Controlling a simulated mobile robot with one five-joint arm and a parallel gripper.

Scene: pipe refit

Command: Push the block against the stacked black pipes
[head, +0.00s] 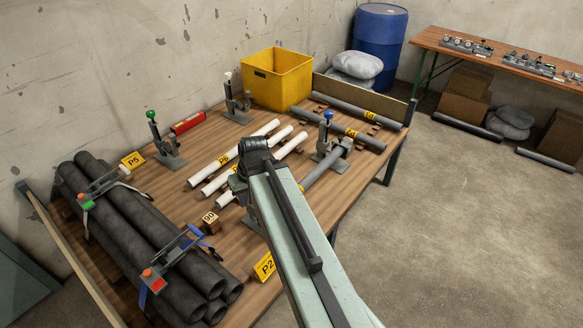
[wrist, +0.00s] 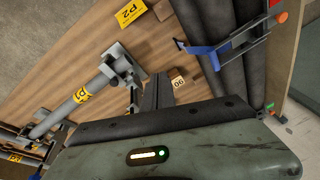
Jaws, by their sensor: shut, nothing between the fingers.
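The block (head: 210,223) is a small wooden cube with a printed label. It stands on the table, apart from the stacked black pipes (head: 140,235) to its left in the head view. The wrist view also shows the block (wrist: 178,84), with the black pipes (wrist: 235,75) to its right. My gripper (wrist: 158,88) is shut and empty, its fingertips close beside the block on the side away from the pipes. I cannot tell whether they touch. In the head view my own arm hides the fingers.
A yellow P2 sign (head: 264,266) stands near the front edge. White pipes (head: 232,153) lie mid-table, and a clamp stand (head: 330,150) holds a grey pipe. The board between block and pipes looks clear.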

